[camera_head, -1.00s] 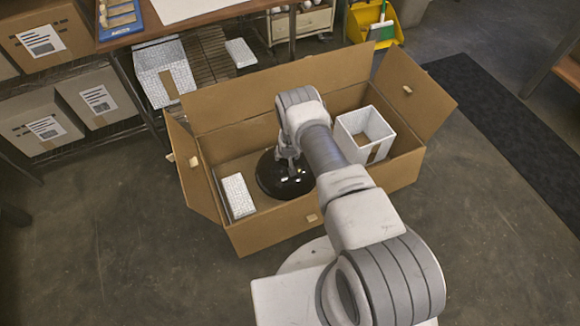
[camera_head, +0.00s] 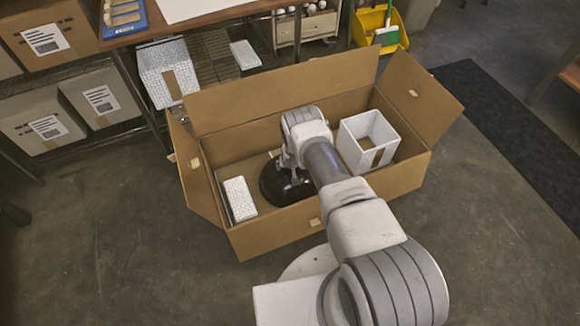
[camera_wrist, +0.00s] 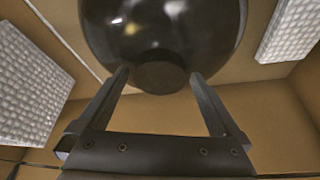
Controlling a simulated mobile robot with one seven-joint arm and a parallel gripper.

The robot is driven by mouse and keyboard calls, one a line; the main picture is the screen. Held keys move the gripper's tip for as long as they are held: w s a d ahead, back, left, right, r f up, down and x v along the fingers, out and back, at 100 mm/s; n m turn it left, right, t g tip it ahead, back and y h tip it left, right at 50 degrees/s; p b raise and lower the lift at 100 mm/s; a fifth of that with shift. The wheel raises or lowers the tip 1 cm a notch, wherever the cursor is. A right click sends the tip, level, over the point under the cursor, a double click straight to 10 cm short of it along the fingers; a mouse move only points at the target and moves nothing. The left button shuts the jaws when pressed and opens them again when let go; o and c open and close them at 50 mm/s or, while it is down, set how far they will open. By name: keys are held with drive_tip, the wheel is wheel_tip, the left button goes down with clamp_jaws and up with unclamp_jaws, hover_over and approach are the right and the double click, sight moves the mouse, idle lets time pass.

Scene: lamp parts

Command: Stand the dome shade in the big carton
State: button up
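The dome shade (camera_head: 275,188) is glossy black and is inside the big carton (camera_head: 270,236), in its left-middle part. My gripper (camera_head: 293,180) is over the shade in the head view and hides part of it. The wide part of the shade extends beyond the fingertips. I cannot tell whether its lower rim touches the carton floor.
A white textured block (camera_head: 239,199) stands left of the shade in the carton. An open white box (camera_head: 358,150) stands at the right end. The carton's flaps are spread open. Behind are a shelf with another white box (camera_head: 168,75) and a yellow bin (camera_head: 370,27).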

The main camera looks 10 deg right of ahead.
drive_tip(key=d+p+v, duration=0.1)
drive_tip(key=p+v, duration=0.5)
drive_tip(key=v, duration=0.6)
drive_tip(key=w+a+r, duration=0.1)
drive_tip(key=w+r, duration=0.1)
drive_tip(key=r, duration=1.6)
drive_tip(key=w+a+r, duration=0.1)
drive_tip(key=w+r, duration=0.1)
drive_tip(key=r, duration=1.5)
drive_tip(key=s+r+y, duration=0.1)
drive_tip(key=s+r, duration=0.4)
drive_tip(key=r, duration=0.4)
drive_tip(key=s+r, duration=0.5)
drive_tip(key=r, duration=0.4)
drive_tip(key=s+r, duration=0.4)
drive_tip(key=s, duration=0.9)
drive_tip(key=s+d+r+n+t, duration=0.1)
drive_tip(key=s+r, duration=0.4)
drive_tip(key=s, duration=0.8)
drive_tip(key=shift+d+r, duration=0.15)
drive_tip(key=shift+r, duration=0.05)
drive_tip(key=shift+r, duration=0.1)
